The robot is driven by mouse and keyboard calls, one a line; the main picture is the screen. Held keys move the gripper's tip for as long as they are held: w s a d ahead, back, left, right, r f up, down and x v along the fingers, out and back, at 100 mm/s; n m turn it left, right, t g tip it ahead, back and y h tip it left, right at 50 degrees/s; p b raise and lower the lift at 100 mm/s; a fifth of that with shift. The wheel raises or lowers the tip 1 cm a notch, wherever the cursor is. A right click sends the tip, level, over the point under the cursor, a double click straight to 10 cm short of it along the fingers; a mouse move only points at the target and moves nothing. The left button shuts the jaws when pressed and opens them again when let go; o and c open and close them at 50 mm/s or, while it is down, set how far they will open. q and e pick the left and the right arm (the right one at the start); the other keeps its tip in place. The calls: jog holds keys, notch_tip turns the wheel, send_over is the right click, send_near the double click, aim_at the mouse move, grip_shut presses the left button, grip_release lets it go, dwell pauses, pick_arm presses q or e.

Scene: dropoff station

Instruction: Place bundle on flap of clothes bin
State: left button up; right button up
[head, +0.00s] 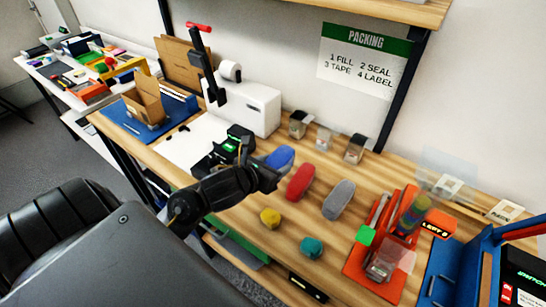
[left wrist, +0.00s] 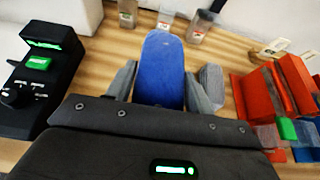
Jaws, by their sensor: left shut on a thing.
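My left gripper (head: 272,176) is shut on a blue bundle (head: 280,158), a soft rounded oblong, over the wooden packing table. In the left wrist view the blue bundle (left wrist: 162,62) stands out between the two grey fingers. I cannot tell whether it touches the table. A red bundle (head: 300,182) and a grey bundle (head: 339,199) lie just right of it in the head view. I cannot make out a clothes bin or its flap in these views. My right gripper is not in view.
A yellow lump (head: 270,218) and a teal lump (head: 312,247) lie near the table's front edge. Small clear containers (head: 355,148) stand behind. An orange fixture (head: 372,262) and a blue rack (head: 440,275) are at right. A black device (head: 232,142) and white printer (head: 255,108) are at left.

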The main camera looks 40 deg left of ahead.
pick_arm(q)
jog(key=shift+s+d+r+p, duration=0.15)
jog(key=shift+s+d+p, duration=0.1)
jog(key=shift+s+p, duration=0.2)
jog(key=shift+w, duration=0.1)
